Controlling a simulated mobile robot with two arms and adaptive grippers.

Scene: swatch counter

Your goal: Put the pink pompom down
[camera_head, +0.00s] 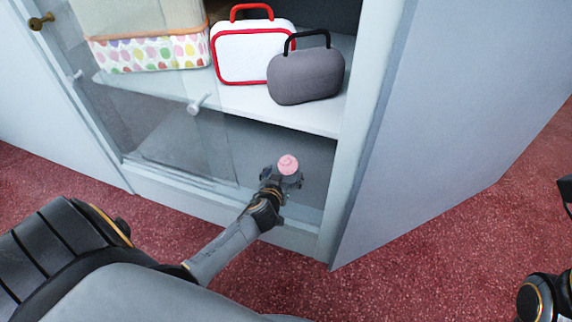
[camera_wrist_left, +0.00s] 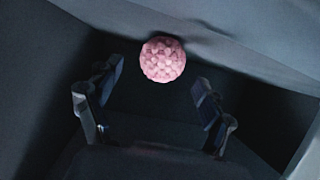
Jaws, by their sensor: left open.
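The pink pompom (camera_head: 288,164) is at the opening of the cabinet's lower compartment in the head view. In the left wrist view the pompom (camera_wrist_left: 162,60) is a bumpy pink ball just beyond the fingertips, with a gap to each finger. My left gripper (camera_head: 281,177) reaches into the lower compartment. Its fingers (camera_wrist_left: 152,92) stand apart with nothing between them in the wrist view. The pompom appears to lie on the dark compartment floor, though its contact is hard to see. My right gripper is not seen clearly; only part of my right arm shows at the right edge.
The cabinet shelf (camera_head: 235,106) above holds a white case with red trim (camera_head: 252,58), a grey case with a black handle (camera_head: 306,76) and a dotted fabric box (camera_head: 150,54). A glass door (camera_head: 170,135) covers the left side. An open door panel (camera_head: 440,120) stands right.

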